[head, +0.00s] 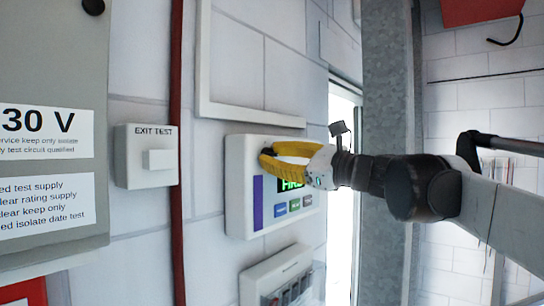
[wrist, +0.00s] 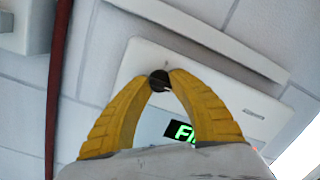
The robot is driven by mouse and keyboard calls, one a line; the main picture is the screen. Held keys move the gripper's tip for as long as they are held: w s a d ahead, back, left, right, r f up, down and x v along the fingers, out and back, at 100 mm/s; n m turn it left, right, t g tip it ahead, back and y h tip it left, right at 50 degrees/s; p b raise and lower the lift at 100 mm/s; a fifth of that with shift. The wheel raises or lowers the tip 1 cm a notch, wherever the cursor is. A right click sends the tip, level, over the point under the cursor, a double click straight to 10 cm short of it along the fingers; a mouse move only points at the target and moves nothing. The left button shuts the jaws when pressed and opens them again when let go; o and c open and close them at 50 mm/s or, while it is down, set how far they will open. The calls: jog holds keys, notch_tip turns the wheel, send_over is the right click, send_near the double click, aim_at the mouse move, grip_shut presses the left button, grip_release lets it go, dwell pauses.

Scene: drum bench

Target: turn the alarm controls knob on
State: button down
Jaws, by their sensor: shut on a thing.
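The alarm panel (head: 238,190) is a white box on the wall with a green lit display (head: 291,185) and several small buttons below it. It also fills the middle of the wrist view (wrist: 150,55). The alarm controls knob (wrist: 159,80) is small, round and black, on the panel's face. My gripper (wrist: 160,82) has yellow fingers, and its two tips are closed on the knob's sides. In the head view my gripper (head: 264,156) reaches the panel from the right, and its fingers hide most of the knob.
An exit test box (head: 150,140) is on the wall to the left, beside a red vertical pipe (head: 176,90). A grey cabinet (head: 55,60) stands at the far left. Another white box (head: 262,275) is below the panel. A grey metal post (head: 385,80) stands behind my arm.

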dwell(0.4)
jog(key=c, duration=1.1)
grip_release()
jog(key=shift+c, duration=0.2)
jog(key=v, duration=1.2)
